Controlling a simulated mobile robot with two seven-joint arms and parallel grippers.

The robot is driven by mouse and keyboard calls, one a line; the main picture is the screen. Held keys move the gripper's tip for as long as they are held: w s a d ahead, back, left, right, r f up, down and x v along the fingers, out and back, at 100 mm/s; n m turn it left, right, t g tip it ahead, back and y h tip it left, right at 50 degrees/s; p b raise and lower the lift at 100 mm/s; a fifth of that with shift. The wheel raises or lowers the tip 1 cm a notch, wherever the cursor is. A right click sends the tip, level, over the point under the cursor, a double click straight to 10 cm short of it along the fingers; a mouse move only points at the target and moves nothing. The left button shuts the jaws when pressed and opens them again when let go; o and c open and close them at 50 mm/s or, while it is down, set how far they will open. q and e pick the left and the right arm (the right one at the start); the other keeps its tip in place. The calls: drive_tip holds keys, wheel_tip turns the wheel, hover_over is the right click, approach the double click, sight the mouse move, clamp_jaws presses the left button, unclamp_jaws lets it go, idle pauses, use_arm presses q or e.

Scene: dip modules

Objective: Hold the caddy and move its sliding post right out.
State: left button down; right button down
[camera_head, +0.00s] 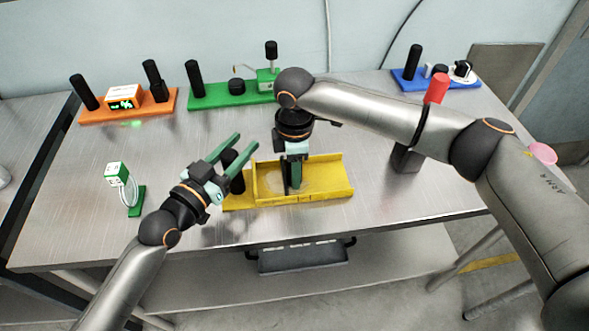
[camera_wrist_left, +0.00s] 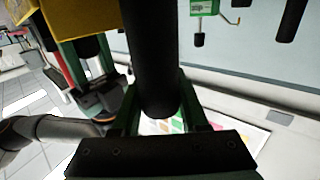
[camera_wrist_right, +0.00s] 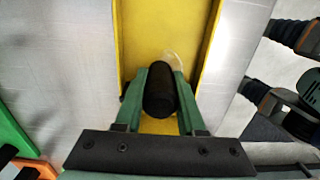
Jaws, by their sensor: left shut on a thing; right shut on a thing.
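The yellow caddy (camera_head: 322,196) lies near the front middle of the table; part of it also shows in the left wrist view (camera_wrist_left: 85,16). A black upright handle (camera_head: 236,182) stands at its left end, and my left gripper (camera_head: 244,146) is shut on this handle, seen between the fingers in the left wrist view (camera_wrist_left: 155,65). The black sliding post (camera_wrist_right: 160,90) stands inside the caddy's channel between its yellow side walls. My right gripper (camera_head: 293,183) points down into the channel and is shut on this post. The post's foot is hidden.
An orange module (camera_head: 165,103), a green module (camera_head: 215,98) and a blue module (camera_head: 410,80) stand along the back. A small green-and-white device (camera_head: 116,172) is at the left, a red cylinder (camera_head: 436,89) at the right. Bare table lies around the caddy.

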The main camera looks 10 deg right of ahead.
sight(326, 178)
idle(0.8)
drive_tip(key=d, duration=0.7)
drive_tip(key=c, duration=0.5)
unclamp_jaws()
drive_tip(key=shift+r, duration=0.15)
wheel_tip(326, 178, up, 12)
